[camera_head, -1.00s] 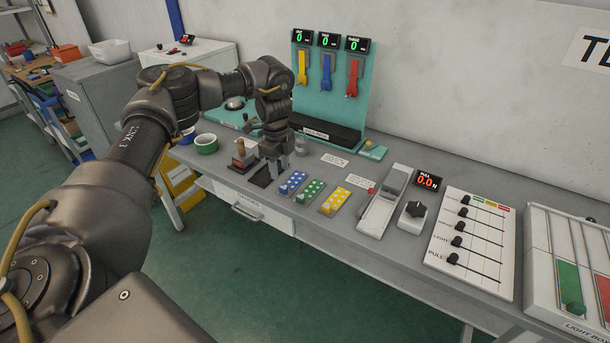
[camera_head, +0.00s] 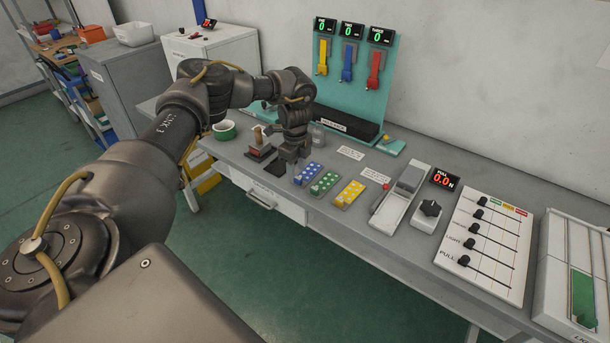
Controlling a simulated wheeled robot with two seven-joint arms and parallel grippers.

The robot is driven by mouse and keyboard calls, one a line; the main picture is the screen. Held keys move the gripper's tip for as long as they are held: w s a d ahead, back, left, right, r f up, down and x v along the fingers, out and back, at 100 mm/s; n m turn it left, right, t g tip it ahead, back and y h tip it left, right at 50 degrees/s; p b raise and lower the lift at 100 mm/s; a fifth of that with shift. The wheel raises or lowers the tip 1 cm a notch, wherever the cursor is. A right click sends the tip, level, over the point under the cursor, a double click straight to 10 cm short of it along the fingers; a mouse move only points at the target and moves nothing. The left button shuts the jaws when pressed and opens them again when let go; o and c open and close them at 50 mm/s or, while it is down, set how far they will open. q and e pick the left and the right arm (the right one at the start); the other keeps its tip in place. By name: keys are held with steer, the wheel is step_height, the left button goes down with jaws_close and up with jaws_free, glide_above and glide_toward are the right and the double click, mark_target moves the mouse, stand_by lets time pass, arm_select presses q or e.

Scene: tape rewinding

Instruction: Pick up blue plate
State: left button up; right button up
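The blue plate (camera_head: 309,174) is a small flat piece with pale dots. It lies on the grey bench at the left end of a row, beside a green plate (camera_head: 325,182) and a yellow plate (camera_head: 349,194). My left gripper (camera_head: 293,167) points down just behind and left of the blue plate, close to its upper left edge. Its fingers are small and dark here, so I cannot tell their opening or whether they touch the plate. My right gripper is out of view.
A stamp-like block with a wooden handle (camera_head: 260,144) and a dark pad stand left of the gripper. A green cup (camera_head: 224,130) is farther left. A teal stand (camera_head: 350,92) with coloured levers rises behind. A grey-white device (camera_head: 400,200) stands right of the plates.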

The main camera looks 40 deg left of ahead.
mark_target(298, 178)
arm_select(q)
steer(key=f, duration=0.3)
steer(key=f+p, duration=0.1)
steer(key=shift+w+f, duration=0.2)
steer(key=shift+w, duration=0.1)
steer(key=shift+c, duration=0.3)
jaws_close()
steer(key=shift+r, duration=0.1)
